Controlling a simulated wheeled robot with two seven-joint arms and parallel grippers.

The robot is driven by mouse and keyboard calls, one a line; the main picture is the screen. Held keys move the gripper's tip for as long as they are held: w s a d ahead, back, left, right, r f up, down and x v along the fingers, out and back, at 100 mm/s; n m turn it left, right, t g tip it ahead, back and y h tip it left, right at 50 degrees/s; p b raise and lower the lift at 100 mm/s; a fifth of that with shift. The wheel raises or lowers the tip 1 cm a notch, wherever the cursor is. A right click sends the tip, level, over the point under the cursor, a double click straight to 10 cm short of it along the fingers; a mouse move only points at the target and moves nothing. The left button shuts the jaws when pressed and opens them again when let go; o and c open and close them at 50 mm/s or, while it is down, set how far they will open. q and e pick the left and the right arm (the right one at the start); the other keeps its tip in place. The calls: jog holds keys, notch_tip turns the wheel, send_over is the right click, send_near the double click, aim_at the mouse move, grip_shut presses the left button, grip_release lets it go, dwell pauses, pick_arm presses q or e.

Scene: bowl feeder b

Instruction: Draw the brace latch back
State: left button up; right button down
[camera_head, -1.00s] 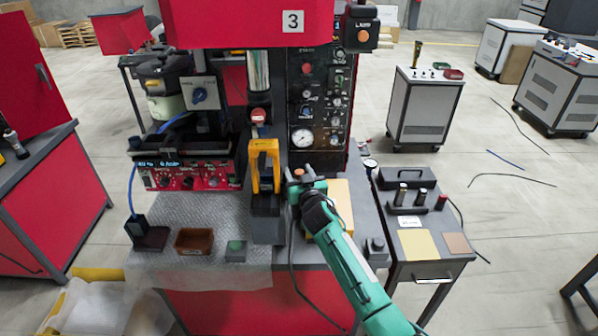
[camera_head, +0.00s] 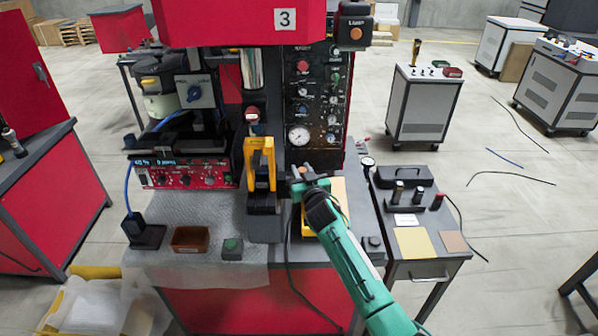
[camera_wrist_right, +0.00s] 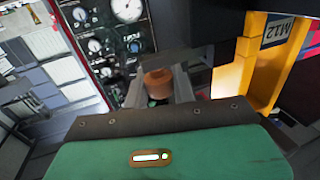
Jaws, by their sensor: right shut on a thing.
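A copper-orange round knob (camera_wrist_right: 158,84), which I take to be the brace latch, sits between the fingers of my right gripper (camera_wrist_right: 163,92) in the wrist view. The gripper is shut on it. In the head view the right gripper (camera_head: 304,180) is just right of the yellow brace frame (camera_head: 260,165), and the knob shows as a small orange spot (camera_head: 302,170). The frame stands upright over a dark grey block and shows at the right of the wrist view (camera_wrist_right: 262,65), marked M12. The latch's lower part is hidden. My left gripper is out of view.
The gauge panel (camera_head: 318,100) rises behind the gripper. A yellow block (camera_head: 338,190) lies partly behind my right arm. A brown tray (camera_head: 191,239) and a green-topped button box (camera_head: 232,248) sit at the bench front. A side cart (camera_head: 450,235) stands at right.

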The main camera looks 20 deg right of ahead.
jog(key=shift+d, duration=0.3)
jog(key=shift+a, duration=0.1)
jog(key=c, duration=1.3)
grip_release()
jog(key=shift+a, duration=0.1)
jog(key=shift+o, duration=0.8)
jog(key=shift+d, duration=0.3)
jog(key=shift+s+a, duration=0.15)
jog(key=shift+s, duration=0.05)
jog(key=shift+s+f, duration=0.1)
jog(key=shift+s, duration=0.25)
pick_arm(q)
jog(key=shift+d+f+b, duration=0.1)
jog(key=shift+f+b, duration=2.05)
pick_arm(e)
jog(key=s, duration=1.3)
